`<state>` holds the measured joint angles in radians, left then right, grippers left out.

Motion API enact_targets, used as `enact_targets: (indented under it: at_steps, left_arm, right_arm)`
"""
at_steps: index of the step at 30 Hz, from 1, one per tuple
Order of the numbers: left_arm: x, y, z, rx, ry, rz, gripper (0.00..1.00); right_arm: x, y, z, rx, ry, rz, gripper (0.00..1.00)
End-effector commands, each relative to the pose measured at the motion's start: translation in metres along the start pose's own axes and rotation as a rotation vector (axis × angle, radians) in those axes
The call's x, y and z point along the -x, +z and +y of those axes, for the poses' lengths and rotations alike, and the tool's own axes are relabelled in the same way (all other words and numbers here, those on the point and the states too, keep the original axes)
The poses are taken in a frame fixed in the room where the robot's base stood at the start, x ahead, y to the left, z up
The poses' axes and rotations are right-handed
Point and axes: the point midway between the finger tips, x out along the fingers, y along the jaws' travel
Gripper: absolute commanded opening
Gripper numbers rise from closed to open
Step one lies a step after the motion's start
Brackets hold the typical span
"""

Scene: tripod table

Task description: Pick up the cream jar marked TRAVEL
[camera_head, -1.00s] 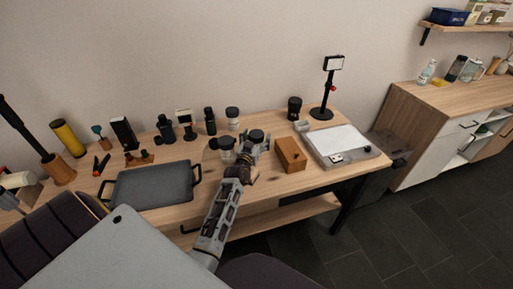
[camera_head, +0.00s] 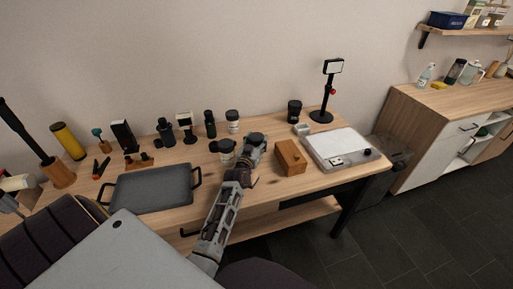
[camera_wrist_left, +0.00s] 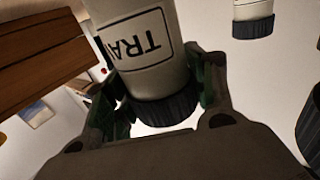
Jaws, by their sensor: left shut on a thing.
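The cream jar marked TRAVEL (camera_wrist_left: 148,62) fills the middle of the left wrist view. It has a pale body, a dark ribbed lid and a framed label of which "TRA" shows; the rest of the label is hidden. My left gripper (camera_wrist_left: 160,88) is shut on it, with a green-lined finger on either side near the lid. In the head view my left gripper (camera_head: 254,142) is over the middle of the table, and the jar is mostly hidden by it. I cannot tell whether the jar touches the table. My right gripper is not in view.
Another dark-lidded jar (camera_head: 226,147) stands just left of the gripper. A wooden box (camera_head: 290,157) is close on its right. A grey tray (camera_head: 150,188) lies to the left. Several dark containers line the back. A white-topped device (camera_head: 338,144) and a stand (camera_head: 322,115) are at right.

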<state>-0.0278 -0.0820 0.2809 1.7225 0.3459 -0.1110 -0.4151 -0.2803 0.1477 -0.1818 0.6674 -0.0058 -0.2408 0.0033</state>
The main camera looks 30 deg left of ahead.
Motion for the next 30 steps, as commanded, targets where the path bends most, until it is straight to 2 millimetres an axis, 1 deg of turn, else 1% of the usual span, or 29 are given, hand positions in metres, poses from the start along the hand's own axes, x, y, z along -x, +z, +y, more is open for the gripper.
enact_targets:
  at_steps: [5, 8, 14, 18, 21, 25, 30]
  left_arm:
    - [0.0, -0.004, 0.0, 0.001, 0.0, 0.001, 0.18]
    - [0.0, -0.011, 0.0, 0.001, 0.0, 0.001, 0.18]
    - [0.0, -0.035, 0.001, 0.003, 0.0, 0.004, 0.18]
    - [0.0, -0.056, 0.0, 0.001, -0.001, 0.003, 0.18]
    - [0.0, -0.071, 0.0, 0.001, -0.001, 0.003, 0.18]
    - [0.0, -0.087, 0.0, 0.002, 0.0, 0.003, 0.18]
    - [0.0, -0.098, 0.0, 0.0, 0.0, 0.001, 0.18]
  right_arm:
    - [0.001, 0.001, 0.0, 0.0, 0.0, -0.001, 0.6]
    - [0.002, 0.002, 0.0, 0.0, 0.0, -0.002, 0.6]
    - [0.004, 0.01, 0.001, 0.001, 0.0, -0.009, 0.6]
    - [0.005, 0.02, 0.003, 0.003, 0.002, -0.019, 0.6]
    - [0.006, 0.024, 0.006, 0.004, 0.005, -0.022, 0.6]
    - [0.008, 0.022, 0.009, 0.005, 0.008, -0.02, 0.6]
    - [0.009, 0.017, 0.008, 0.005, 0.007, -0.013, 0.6]
